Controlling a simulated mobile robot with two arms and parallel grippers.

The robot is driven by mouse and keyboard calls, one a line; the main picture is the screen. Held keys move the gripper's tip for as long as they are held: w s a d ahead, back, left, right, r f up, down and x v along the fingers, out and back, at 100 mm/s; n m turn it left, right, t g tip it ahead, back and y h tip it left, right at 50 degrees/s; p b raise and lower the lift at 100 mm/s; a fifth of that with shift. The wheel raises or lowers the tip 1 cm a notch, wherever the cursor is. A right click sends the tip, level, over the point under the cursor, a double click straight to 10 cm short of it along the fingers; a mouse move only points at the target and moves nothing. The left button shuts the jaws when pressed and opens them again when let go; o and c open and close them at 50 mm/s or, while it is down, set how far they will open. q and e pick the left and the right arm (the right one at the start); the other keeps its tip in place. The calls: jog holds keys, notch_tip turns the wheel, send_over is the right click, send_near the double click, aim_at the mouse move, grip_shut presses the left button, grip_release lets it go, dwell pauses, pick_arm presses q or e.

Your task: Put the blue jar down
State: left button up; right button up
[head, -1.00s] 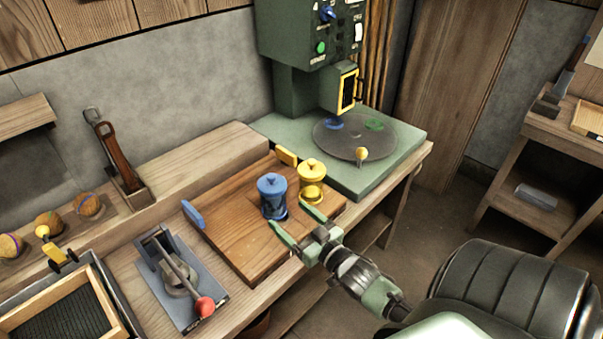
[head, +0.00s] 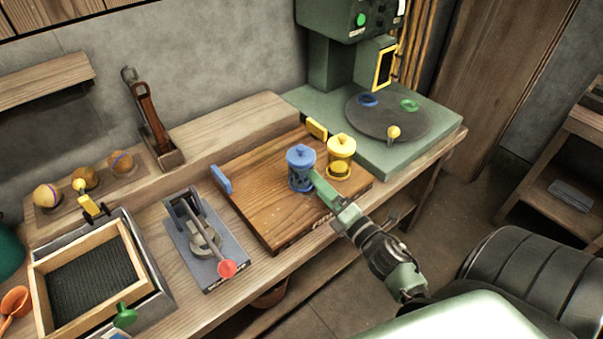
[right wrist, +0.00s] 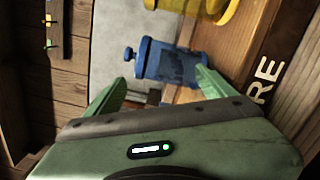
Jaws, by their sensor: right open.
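The blue jar (head: 301,170) stands upright on the wooden board (head: 262,205), with its knobbed lid on. A similar yellow jar (head: 341,160) stands close to its right. My right gripper (head: 317,178) reaches in from the lower right, its fingertips at the blue jar's near right side. In the right wrist view the blue jar (right wrist: 172,62) lies sideways in the picture, just beyond and between the two spread fingers (right wrist: 160,88). The gripper is open and does not hold the jar. Whether a finger touches it I cannot tell. My left gripper is out of view.
The board carries a blue tab (head: 221,180) at its left and a yellow tab (head: 317,129) at the back. A green machine with a round plate (head: 385,122) stands right. A red-knobbed lever press (head: 205,240) and a framed tray (head: 90,275) stand left.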

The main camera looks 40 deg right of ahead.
aim_at(301, 171)
jog(key=n, duration=0.4)
jog(key=f+n, duration=0.1)
jog(key=n, duration=0.1)
jog(key=shift+w+d+f+b, duration=0.1)
jog(key=shift+w+b, duration=0.3)
jog(key=n, duration=0.4)
jog(key=shift+w+d+f+n+b, duration=0.1)
jog(key=shift+w+f+n+b, duration=0.2)
jog(key=shift+f+n, duration=0.1)
jog(key=shift+w+d+f+n+g, duration=0.1)
jog(key=shift+n+g, duration=0.05)
jog(key=shift+n, duration=0.4)
jog(key=shift+f+n+g, duration=0.1)
jog(key=shift+n+g, duration=0.05)
jog(key=shift+n, duration=0.4)
jog(key=w, duration=0.2)
jog(key=w+p, duration=0.1)
jog(key=w, duration=0.1)
jog(key=w+p, duration=0.1)
jog(key=w, duration=0.2)
jog(key=shift+a+r, duration=0.25)
jog(key=shift+r, duration=0.15)
jog(key=shift+w+f, duration=0.1)
jog(key=shift+w, duration=0.3)
jog(key=shift+c, duration=0.3)
grip_shut()
